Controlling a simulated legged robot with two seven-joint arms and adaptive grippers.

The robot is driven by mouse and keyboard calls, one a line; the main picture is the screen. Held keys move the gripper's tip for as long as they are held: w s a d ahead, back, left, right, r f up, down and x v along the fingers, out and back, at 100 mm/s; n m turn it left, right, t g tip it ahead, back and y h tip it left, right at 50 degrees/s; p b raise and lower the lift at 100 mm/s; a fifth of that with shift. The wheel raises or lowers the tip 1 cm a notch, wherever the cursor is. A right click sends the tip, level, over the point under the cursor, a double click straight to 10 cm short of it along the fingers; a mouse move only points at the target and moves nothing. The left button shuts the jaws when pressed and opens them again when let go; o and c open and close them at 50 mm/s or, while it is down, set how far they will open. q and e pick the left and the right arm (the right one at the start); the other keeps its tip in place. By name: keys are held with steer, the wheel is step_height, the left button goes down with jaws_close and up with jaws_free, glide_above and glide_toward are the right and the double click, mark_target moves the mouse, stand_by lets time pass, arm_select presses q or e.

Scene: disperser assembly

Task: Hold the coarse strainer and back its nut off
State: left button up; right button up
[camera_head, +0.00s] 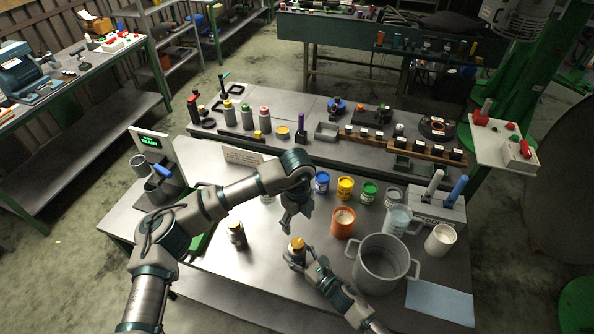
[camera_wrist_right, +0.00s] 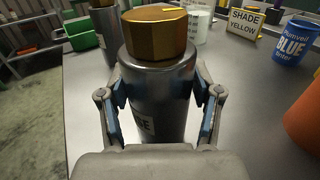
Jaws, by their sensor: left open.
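The coarse strainer (camera_wrist_right: 155,105) is an upright grey metal cylinder, its label partly hidden. Its faceted brass nut (camera_wrist_right: 160,30) sits on top; the nut also shows in the head view (camera_head: 297,243). My right gripper (camera_wrist_right: 160,112) has its blue-padded fingers on both sides of the cylinder, below the nut, and appears shut on it. My left gripper (camera_head: 293,226) is open and empty, pointing down above and slightly behind the nut. It does not touch the nut.
An orange cup (camera_head: 343,222) and a large grey pot (camera_head: 381,265) stand to the right. Several paint cans, such as a blue one (camera_head: 321,182), line the back. The table front left is clear.

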steer(key=shift+o, duration=1.3)
steer(key=shift+d, duration=0.1)
